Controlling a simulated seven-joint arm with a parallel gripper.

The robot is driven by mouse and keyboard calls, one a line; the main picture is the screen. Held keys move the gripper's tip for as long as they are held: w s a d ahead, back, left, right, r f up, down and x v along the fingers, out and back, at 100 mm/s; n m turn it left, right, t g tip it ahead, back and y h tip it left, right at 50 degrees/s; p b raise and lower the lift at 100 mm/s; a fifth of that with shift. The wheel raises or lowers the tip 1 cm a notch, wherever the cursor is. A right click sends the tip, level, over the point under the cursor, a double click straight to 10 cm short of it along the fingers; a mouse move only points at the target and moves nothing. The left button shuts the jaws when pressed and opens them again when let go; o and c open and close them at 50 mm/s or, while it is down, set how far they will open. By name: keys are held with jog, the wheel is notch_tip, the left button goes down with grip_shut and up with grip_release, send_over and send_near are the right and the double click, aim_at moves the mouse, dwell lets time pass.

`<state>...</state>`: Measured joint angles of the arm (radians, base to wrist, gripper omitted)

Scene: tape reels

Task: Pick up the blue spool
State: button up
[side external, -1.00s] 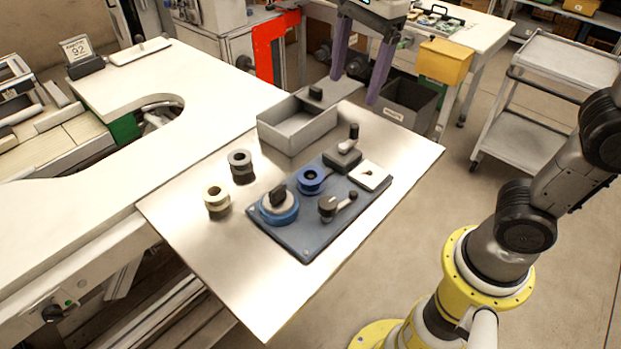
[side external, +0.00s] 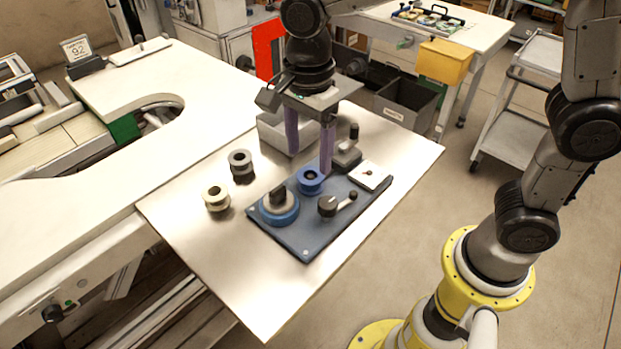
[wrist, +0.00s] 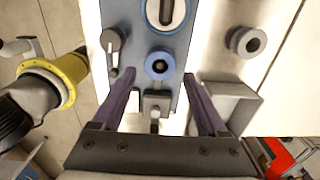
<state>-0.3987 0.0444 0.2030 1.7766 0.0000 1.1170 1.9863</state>
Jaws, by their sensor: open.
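The blue spool (side external: 310,180) stands on the blue-grey plate (side external: 300,239), between the large blue-rimmed knob and the black lever block. It also shows in the wrist view (wrist: 159,66), ahead of my fingertips and roughly centred between them. My gripper (side external: 309,164) is open and empty, with two purple fingers pointing down. In the side view the fingers are behind and above the spool, and the right finger overlaps the spool's edge in the picture. In the wrist view my gripper (wrist: 160,76) has its fingers wide apart, with nothing between them.
On the plate are a large knob (side external: 279,206), a lever (side external: 335,204), a lever block (side external: 347,153) and a white square piece (side external: 369,176). A dark grey spool (side external: 241,166) and a cream spool (side external: 216,198) stand left of the plate. A grey tray (side external: 275,134) is behind.

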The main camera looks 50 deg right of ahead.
aim_at(310, 176)
jog(key=shift+d+f, duration=0.15)
jog(key=shift+f, duration=1.15)
jog(key=shift+d+f, duration=0.1)
jog(key=shift+f, duration=1.2)
jog(key=c, duration=1.1)
jog(key=shift+r, duration=0.1)
